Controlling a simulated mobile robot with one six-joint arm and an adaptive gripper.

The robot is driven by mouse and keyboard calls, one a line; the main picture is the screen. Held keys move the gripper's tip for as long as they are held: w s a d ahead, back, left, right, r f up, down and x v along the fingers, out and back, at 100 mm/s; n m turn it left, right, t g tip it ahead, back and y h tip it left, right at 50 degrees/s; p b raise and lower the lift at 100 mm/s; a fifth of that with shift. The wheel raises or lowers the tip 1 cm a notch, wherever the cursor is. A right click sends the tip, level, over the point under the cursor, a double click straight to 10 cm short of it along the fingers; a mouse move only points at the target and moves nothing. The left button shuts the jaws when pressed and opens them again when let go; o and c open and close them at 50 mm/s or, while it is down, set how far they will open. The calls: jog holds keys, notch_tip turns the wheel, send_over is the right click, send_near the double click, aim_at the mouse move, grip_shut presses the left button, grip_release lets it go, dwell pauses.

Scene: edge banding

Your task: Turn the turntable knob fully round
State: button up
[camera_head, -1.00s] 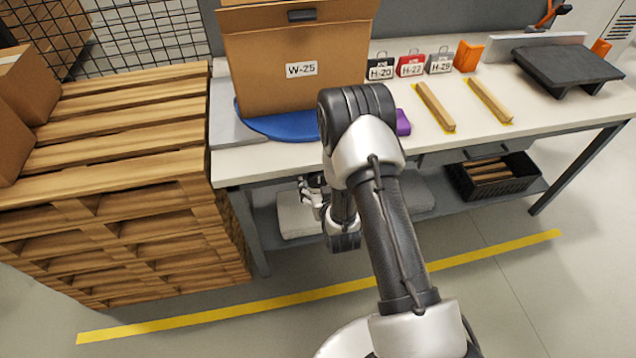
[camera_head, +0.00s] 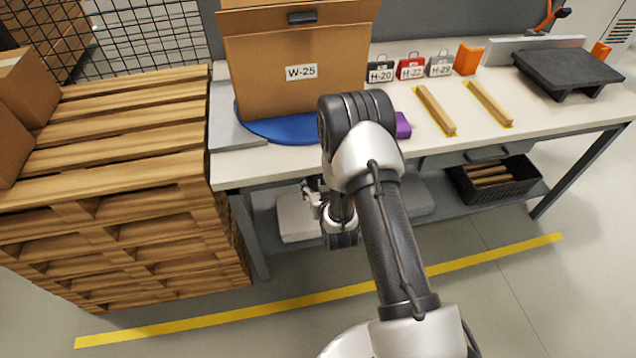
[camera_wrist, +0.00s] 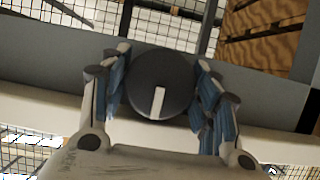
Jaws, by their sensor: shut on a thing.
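The turntable knob (camera_wrist: 162,84) is a round dark dial with a pale pointer bar, seen in the wrist view at the front edge of the bench. The pointer runs from the dial's middle toward the bottom of the picture, tilted slightly. My gripper (camera_wrist: 162,88) has its blue-padded fingers on both sides of the knob and is shut on it. In the head view my gripper (camera_head: 312,190) is small and partly hidden at the bench front, and the knob cannot be made out. The blue turntable (camera_head: 285,130) carries a cardboard box labelled W-25 (camera_head: 290,85).
The workbench (camera_head: 300,165) also bears tagged blocks H-20 (camera_head: 380,71), H-22 (camera_head: 411,68) and H-29 (camera_head: 440,65), two wooden strips (camera_head: 436,110) and a purple block (camera_head: 403,126). Stacked pallets (camera_head: 110,190) stand close on the left. A black crate (camera_head: 495,180) sits on the lower shelf.

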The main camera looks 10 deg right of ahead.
jog(key=shift+c, duration=1.4)
jog(key=shift+n+h, duration=0.7)
jog(key=shift+n, duration=0.3)
jog(key=o, duration=1)
jog(key=shift+o, duration=0.2)
jog(key=v, duration=1.2)
